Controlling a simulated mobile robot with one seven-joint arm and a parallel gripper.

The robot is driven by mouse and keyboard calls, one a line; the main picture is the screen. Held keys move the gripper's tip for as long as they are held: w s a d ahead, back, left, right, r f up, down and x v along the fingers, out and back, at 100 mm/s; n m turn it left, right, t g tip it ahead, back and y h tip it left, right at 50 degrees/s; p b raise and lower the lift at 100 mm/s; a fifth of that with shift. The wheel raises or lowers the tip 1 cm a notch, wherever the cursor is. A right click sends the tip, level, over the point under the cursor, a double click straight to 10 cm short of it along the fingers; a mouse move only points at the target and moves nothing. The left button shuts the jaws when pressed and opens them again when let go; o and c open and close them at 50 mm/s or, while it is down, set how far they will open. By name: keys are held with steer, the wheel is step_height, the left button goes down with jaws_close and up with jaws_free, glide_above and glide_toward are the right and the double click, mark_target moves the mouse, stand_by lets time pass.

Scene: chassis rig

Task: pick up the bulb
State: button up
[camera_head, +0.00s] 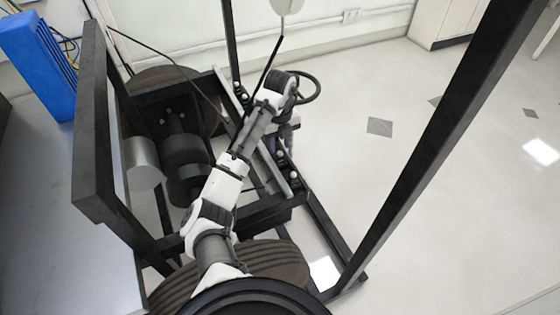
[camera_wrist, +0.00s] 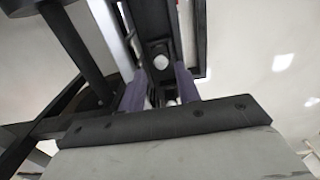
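A small round white bulb (camera_wrist: 160,62) sits in a black holder on a dark bar in the wrist view. It shows in the gap between my fingers, beyond their tips as far as I can tell. My gripper (camera_wrist: 160,86) has its two purple fingers apart, with nothing visibly held. In the head view my gripper (camera_head: 287,138) points down over the rail at the right side of the black frame. Several small white bulbs sit along this rail, one of them (camera_head: 280,154) just below the gripper. I cannot tell which one the wrist view shows.
The black chassis frame (camera_head: 90,130) has upright posts, and a slanted post (camera_head: 430,150) stands to the right of my arm. Wheels (camera_head: 250,262) and a dark cylinder (camera_head: 185,165) are close by. A blue crate (camera_head: 38,65) is at the upper left. The floor at right is clear.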

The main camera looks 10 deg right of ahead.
mark_target(281, 155)
steer(key=f, duration=0.5)
steer(key=shift+s+f, duration=0.1)
steer(key=shift+s, duration=0.1)
steer(key=shift+c, duration=0.3)
jaws_close()
steer(key=shift+d, duration=0.1)
